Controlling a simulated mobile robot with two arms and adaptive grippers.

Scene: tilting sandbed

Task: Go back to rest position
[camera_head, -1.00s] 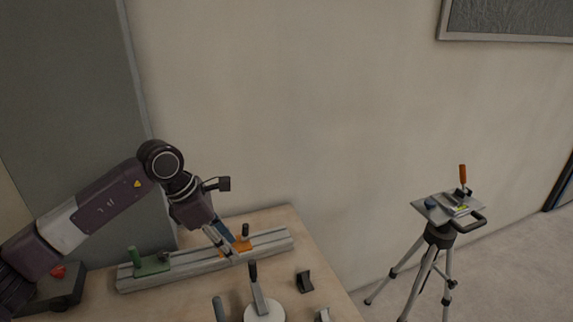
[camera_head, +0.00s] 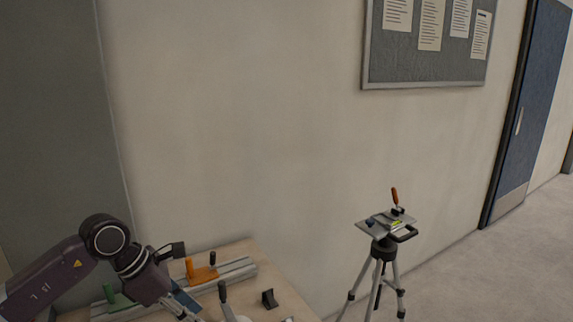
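My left arm comes in from the lower left, and its gripper (camera_head: 184,310) is low over the table at the bottom edge of the view. Its fingers are partly cut off and small, so I cannot tell whether they are open or shut. An orange clamp piece (camera_head: 201,273) with an upright handle stands on a grey metal rail (camera_head: 238,270), apart from the gripper. A green piece (camera_head: 112,298) is at the rail's left end, partly hidden near my arm. My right gripper is not in view.
The wooden table (camera_head: 290,301) also holds a dark bracket (camera_head: 269,298) and a lever-handled piece (camera_head: 226,305). A tripod (camera_head: 381,251) with a plate and an orange-handled tool stands to the right. A wall with a notice board (camera_head: 425,77) is behind; open floor lies right.

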